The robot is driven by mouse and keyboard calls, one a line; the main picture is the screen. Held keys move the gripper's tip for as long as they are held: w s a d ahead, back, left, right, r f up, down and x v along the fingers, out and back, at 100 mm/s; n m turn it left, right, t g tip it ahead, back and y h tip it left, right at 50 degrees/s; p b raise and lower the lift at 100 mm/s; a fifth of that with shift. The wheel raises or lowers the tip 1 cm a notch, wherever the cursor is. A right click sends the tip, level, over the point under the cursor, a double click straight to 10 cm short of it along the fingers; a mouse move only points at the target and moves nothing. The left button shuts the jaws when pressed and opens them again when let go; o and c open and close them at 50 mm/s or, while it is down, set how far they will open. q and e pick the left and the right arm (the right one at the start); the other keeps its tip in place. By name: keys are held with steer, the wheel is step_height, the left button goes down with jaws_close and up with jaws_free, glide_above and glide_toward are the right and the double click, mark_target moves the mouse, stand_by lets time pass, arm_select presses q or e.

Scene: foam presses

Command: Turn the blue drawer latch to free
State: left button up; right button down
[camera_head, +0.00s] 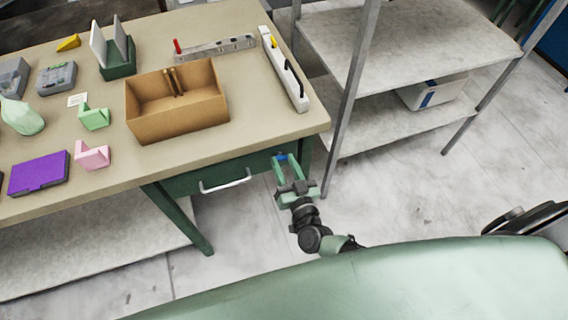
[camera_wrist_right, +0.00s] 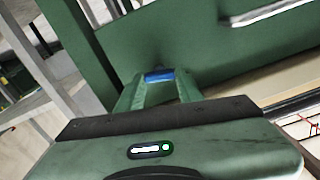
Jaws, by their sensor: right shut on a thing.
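The blue latch (camera_head: 282,157) sits on the front of the green drawer (camera_head: 208,180), near its right end under the table edge. The wrist view also shows the blue latch (camera_wrist_right: 159,75), between my fingertips. My right gripper (camera_head: 283,163) is shut on the latch, with a green finger on each side of it. The fingers hide part of the latch, so its exact turn is hard to tell. The drawer looks closed, and its pale handle (camera_head: 225,183) is left of my gripper. My left gripper is not in view.
The table top (camera_head: 250,125) carries an open cardboard box (camera_head: 176,125), a white power strip (camera_head: 285,72), a spirit level (camera_head: 215,47) and a purple case (camera_head: 39,173). A metal shelf unit (camera_head: 352,85) stands close to the right of the drawer. The floor in front is clear.

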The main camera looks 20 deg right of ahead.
steer(key=m+b, duration=0.1)
steer(key=m, duration=0.2)
steer(key=shift+f+m, duration=0.15)
steer(key=shift+m, duration=0.25)
steer(key=m+b, duration=0.1)
steer(key=m, duration=0.2)
steer(key=shift+d+m, duration=0.15)
steer(key=shift+m, duration=0.15)
steer(key=m+b, duration=0.2)
steer(key=m, duration=0.1)
steer(key=shift+f+m, duration=0.1)
steer(key=shift+m, duration=0.2)
steer(key=shift+m+b, duration=1)
steer(key=shift+m, duration=1.2)
steer(key=c, duration=0.9)
jaws_free()
steer(key=s+b, duration=0.1)
steer(key=s, duration=0.6)
steer(key=shift+s+d, duration=0.15)
steer(key=shift+s, duration=0.25)
